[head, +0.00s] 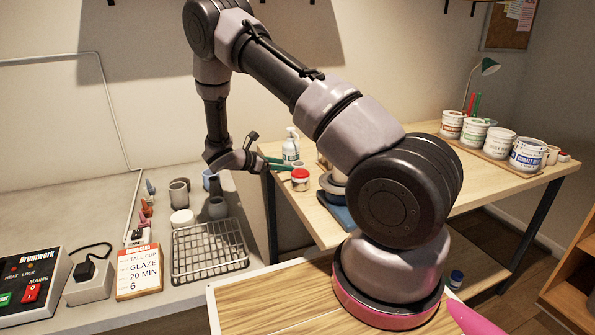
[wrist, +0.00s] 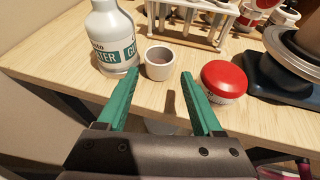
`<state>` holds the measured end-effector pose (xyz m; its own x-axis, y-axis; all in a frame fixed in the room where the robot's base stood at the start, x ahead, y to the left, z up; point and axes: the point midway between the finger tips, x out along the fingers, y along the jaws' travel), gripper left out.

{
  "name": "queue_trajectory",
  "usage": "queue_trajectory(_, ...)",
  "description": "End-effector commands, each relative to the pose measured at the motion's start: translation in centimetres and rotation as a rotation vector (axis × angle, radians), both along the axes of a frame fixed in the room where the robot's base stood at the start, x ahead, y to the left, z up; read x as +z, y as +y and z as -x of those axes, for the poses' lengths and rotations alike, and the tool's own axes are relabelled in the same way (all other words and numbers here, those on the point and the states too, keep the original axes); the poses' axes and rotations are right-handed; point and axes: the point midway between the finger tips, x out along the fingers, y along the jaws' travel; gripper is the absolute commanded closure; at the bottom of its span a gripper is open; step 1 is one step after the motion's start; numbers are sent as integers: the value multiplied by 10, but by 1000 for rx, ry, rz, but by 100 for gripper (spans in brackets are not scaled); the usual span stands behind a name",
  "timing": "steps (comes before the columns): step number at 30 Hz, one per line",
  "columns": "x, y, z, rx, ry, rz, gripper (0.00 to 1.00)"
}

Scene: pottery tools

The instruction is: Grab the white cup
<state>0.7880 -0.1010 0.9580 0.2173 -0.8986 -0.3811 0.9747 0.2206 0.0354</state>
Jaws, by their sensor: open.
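The small white cup (wrist: 160,63) stands upright on the wooden table in the wrist view, just beyond my fingertips. It has a greyish inside and looks empty. My gripper (wrist: 160,78) is open, with its two green fingers spread and nothing between them. The cup lies ahead of the gap, slightly nearer the left finger, and apart from both. In the head view my gripper (head: 277,163) hangs at the table's left edge, near the red-lidded jar; the cup is hard to make out there.
A white spray bottle (wrist: 112,38) stands close left of the cup. A red-lidded jar (wrist: 224,80) stands to its right, beside the right finger. A white rack (wrist: 192,22) is behind. A dark round wheel-like thing (wrist: 290,65) is at far right. Glaze tubs (head: 475,133) stand farther right.

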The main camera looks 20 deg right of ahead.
Motion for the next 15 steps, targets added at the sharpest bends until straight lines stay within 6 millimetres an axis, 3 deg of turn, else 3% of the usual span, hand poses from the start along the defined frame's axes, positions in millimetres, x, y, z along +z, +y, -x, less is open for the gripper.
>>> queue_trajectory(15, -24, -57, -15, -3, -1, -2, 33)
